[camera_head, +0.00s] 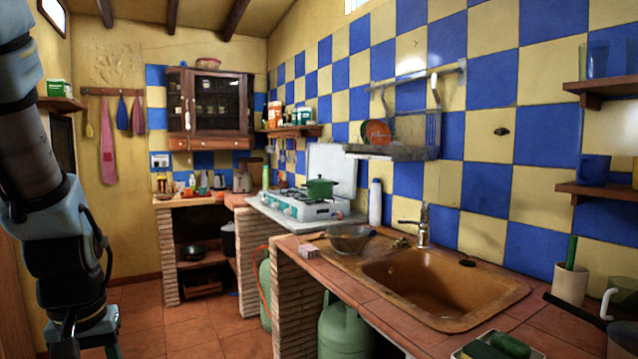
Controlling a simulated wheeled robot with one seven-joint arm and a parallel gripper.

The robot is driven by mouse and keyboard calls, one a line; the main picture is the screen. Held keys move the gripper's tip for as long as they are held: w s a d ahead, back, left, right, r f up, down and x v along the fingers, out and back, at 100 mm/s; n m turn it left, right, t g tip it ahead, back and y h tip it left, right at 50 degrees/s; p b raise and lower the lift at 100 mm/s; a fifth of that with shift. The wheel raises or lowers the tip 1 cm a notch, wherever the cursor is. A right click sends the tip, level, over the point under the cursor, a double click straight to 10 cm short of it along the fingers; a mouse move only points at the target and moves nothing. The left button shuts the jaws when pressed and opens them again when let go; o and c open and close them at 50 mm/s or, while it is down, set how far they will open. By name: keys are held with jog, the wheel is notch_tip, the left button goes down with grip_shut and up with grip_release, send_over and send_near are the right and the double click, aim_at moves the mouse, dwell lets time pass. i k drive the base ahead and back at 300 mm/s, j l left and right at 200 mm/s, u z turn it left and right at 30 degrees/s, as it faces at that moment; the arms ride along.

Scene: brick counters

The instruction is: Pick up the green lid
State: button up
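A green pot (320,190) stands on the stove at mid-picture. A green lid (320,181) appears to sit on top of it, though it is small at this distance. Another green item (509,345) lies in a pale green dish (470,353) at the bottom right edge; I cannot tell what it is. My gripper (86,348) hangs at the lower left, far from the pot and above the floor. Its fingertips are cut off by the bottom edge, so its opening is unclear.
A brick counter with a brown sink (440,285) and a metal bowl (350,239) runs along the right. A white stove (310,208) has a raised cover behind the pot. A wire rack (405,140) hangs above. Green gas bottles (350,330) stand below. Tiled floor (190,330) is open at left.

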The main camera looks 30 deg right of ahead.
aim_at(316, 181)
jog(key=i+z, duration=0.3)
jog(key=i, duration=2.3)
jog(key=i+j+z, duration=0.1)
jog(key=i+z, duration=0.35)
jog(key=i, duration=0.15)
jog(key=i+j+z, duration=0.35)
jog(key=i+z, duration=0.15)
jog(key=i+j+z, duration=0.45)
jog(key=i+j, duration=0.05)
